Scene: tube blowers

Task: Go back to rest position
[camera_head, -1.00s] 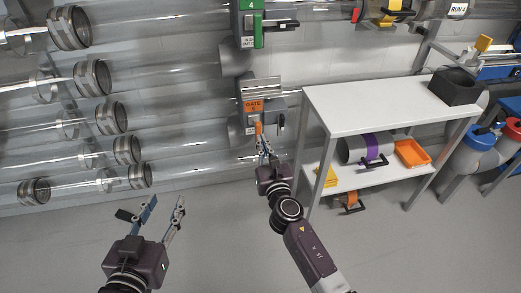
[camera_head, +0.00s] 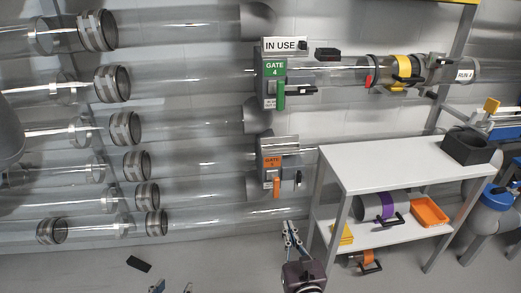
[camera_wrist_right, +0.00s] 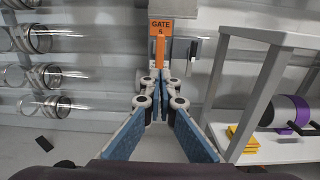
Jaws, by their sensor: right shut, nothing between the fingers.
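My right gripper (camera_head: 287,230) is shut and empty, in the lower middle of the head view, below the orange GATE 5 unit (camera_head: 271,162) and left of the white table. In the right wrist view its blue-padded fingers (camera_wrist_right: 160,82) meet at the tips, just below the GATE 5 label (camera_wrist_right: 161,28). The gripper looks apart from the gate's orange handle (camera_head: 277,187). Only the fingertips of my left gripper (camera_head: 172,287) show at the bottom edge of the head view. They are spread apart with nothing seen between them; the rest is out of frame.
A white table (camera_head: 400,158) with a lower shelf stands close to the right gripper's right. The shelf holds an orange tray (camera_head: 430,212) and a purple-banded cylinder (camera_head: 376,207). Clear tubes (camera_head: 190,127) line the wall. A small black piece (camera_head: 139,264) lies on open floor.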

